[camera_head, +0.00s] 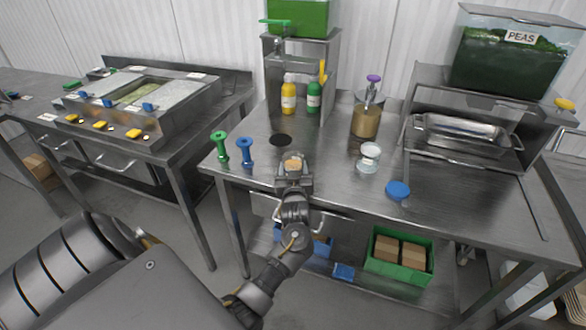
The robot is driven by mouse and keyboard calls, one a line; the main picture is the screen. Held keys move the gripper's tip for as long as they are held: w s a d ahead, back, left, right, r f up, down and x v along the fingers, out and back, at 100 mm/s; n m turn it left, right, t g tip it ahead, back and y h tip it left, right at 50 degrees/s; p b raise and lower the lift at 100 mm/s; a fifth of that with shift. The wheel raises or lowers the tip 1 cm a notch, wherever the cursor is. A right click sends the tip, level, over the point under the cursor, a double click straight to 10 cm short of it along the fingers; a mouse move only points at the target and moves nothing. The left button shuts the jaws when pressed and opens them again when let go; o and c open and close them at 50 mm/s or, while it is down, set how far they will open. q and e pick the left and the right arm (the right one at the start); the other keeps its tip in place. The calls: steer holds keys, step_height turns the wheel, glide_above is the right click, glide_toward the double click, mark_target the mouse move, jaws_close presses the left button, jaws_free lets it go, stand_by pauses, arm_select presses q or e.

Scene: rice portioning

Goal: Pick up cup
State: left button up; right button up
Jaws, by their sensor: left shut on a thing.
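My left gripper (293,177) reaches over the front edge of the steel table, seen from behind. It is shut on a small cup (293,162) with tan or orange-brown contents, at the fingertips. The gripper hides most of this cup, and I cannot tell whether it touches the tabletop. A second cup-like container (369,158), white and clear, stands on the table to the right, apart from the gripper. My right gripper is not in view.
Green (220,147) and blue (245,151) spool-shaped tools stand left. Yellow (288,95) and green (314,96) bottles stand behind, with a brown-filled pump jar (367,115) to their right. A blue lid (398,190) lies right. A steel tray (466,137) sits below the peas bin (510,60).

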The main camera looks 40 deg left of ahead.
arm_select(q)
steer(key=shift+r, duration=0.2)
step_height(320, 180, up, 10)
steer(key=shift+f+b, duration=0.25)
steer(key=shift+b, duration=0.15)
stand_by(0.7)
steer(key=s+d+m+t+h, duration=0.2)
steer(key=s+d+m+h, duration=0.2)
steer(key=d, duration=0.7)
steer(key=s+d+r+m+t+h, duration=0.1)
steer(key=s+d+m+h, duration=0.3)
steer(key=s+d+h, duration=0.4)
steer(key=d+t, duration=0.1)
steer(key=d, duration=0.3)
steer(key=shift+d+t, duration=0.3)
steer(key=shift+s, duration=0.1)
